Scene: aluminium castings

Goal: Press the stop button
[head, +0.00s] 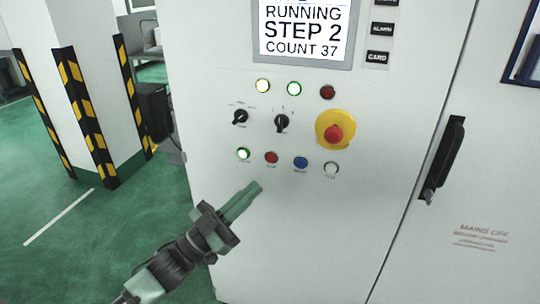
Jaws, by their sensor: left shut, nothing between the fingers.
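A white control cabinet (300,230) fills the middle of the head view. Its lower button row holds a lit green button (243,153), a red button (271,157) with a small label too blurred to read surely, a blue button (301,162) and a white button (331,169). A large red mushroom button on a yellow plate (348,119) sits above right. My left gripper (257,187) is shut and empty, its tips below and a little left of the red button in the picture. I see no contact with any button. My right gripper is not in view.
Above are a screen (304,30) reading "RUNNING STEP 2 COUNT 37", two black rotary switches (281,122) and several lamps. A black door handle (442,160) is at right. A white pillar with striped guards (84,110) stands left on green floor.

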